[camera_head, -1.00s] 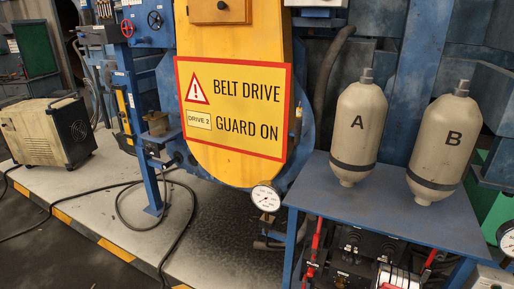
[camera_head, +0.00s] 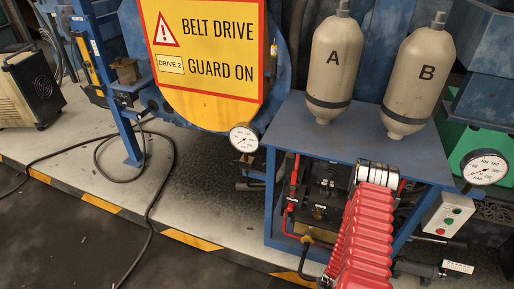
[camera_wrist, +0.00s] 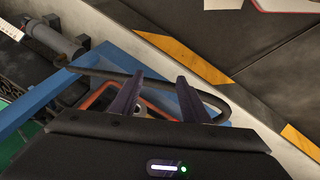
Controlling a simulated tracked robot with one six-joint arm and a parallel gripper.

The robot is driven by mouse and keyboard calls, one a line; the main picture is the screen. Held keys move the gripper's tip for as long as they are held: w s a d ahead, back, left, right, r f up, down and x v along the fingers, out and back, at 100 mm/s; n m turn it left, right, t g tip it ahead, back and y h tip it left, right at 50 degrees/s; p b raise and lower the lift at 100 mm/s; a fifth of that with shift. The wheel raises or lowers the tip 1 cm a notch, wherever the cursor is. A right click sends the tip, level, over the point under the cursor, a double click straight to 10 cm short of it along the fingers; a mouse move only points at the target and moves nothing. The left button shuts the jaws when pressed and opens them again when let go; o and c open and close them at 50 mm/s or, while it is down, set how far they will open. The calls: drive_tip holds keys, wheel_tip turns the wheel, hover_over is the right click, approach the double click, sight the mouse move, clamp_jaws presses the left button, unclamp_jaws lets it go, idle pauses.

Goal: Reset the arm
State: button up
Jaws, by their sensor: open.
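My gripper (camera_wrist: 157,98) shows in the wrist view with its two dark fingers apart and nothing between them. Behind the fingers are a blue metal frame (camera_wrist: 115,65), a dark hose (camera_wrist: 215,101) and part of a red-edged item, with the striped floor edge close by. I cannot make out the gripper's fingers in the head view.
A blue bench (camera_head: 290,125) carries two beige bottles, A (camera_head: 330,75) and B (camera_head: 414,85). A yellow belt guard (camera_head: 205,105) stands left of it, with a pressure gauge (camera_head: 243,138) beside the bench. A cable (camera_head: 150,205) lies on the floor.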

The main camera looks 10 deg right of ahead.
drive_tip(key=w+a+r+m+g+y, duration=0.1)
drive_tip(key=w+a+r+y, duration=0.15)
drive_tip(key=r, duration=0.45)
drive_tip(key=w+a+r+g+y, duration=0.1)
drive_tip(key=w+a+r, duration=0.1)
drive_tip(key=a+r, duration=0.35)
drive_tip(key=s+a+r+n+t, duration=0.1)
drive_tip(key=s+a+r, duration=0.2)
drive_tip(key=r, duration=1.4)
drive_tip(key=s+a+r+n+t, duration=0.1)
drive_tip(key=s+a+r+t, duration=0.1)
drive_tip(key=a+r, duration=0.8)
drive_tip(key=s+a+r+n+t, duration=0.1)
drive_tip(key=s+a+r, duration=0.3)
drive_tip(key=r, duration=2)
drive_tip(key=a+y, duration=0.1)
drive_tip(key=a, duration=0.1)
drive_tip(key=shift+a+n+t, duration=0.3)
drive_tip(key=shift+a, duration=0.1)
